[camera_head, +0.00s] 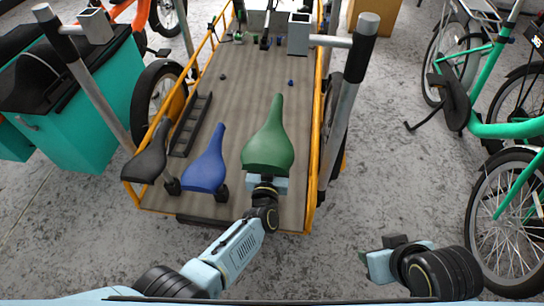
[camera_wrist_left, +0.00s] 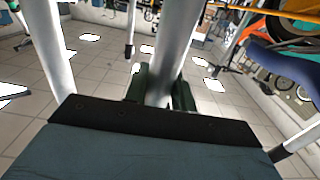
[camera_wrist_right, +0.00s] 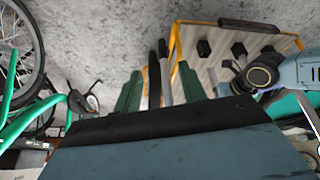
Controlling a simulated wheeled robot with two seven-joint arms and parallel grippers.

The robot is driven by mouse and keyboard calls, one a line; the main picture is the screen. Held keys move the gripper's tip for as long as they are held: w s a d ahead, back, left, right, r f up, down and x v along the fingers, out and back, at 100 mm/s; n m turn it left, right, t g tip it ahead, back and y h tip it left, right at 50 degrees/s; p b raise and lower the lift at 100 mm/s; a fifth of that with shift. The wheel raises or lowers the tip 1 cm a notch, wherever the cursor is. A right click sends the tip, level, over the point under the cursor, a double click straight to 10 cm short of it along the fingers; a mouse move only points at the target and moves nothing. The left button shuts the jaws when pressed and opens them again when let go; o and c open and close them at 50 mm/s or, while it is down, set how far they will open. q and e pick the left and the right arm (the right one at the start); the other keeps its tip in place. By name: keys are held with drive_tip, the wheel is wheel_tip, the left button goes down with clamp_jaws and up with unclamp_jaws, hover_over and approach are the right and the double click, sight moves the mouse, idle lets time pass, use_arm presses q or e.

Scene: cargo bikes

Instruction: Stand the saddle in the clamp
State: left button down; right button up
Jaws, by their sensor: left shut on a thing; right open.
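A green saddle (camera_head: 270,145) is over the near end of the cart, its nose pointing away. My left gripper (camera_head: 266,182) is just below its wide rear end. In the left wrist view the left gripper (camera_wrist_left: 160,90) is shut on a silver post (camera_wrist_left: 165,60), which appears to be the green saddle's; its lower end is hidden. A grey, square, box-like clamp (camera_head: 298,35) sits on an arm from the right upright, and a similar one (camera_head: 96,26) is on the left upright. My right gripper (camera_head: 378,256) is open and empty, right of the cart.
A blue saddle (camera_head: 205,162) and a black saddle (camera_head: 147,155) stand left of the green one on the yellow-railed cart (camera_head: 235,80). The right upright (camera_head: 340,120) rises beside the cart. Green bikes (camera_head: 500,130) stand at the right. Teal boxes (camera_head: 85,110) are at the left.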

use_arm(q)
drive_tip(key=shift+r+p, duration=2)
drive_tip(key=shift+r, duration=0.3)
drive_tip(key=shift+r+p, duration=0.45)
drive_tip(key=shift+p, duration=0.05)
use_arm(e)
drive_tip(key=s+d+f+g+h, duration=0.1)
drive_tip(key=d+f, duration=0.3)
drive_tip(key=f, duration=0.8)
drive_tip(key=shift+d+g, duration=0.4)
drive_tip(key=shift+g, duration=0.2)
use_arm(q)
drive_tip(key=shift+r, duration=0.1)
use_arm(e)
drive_tip(key=shift+a, duration=0.1)
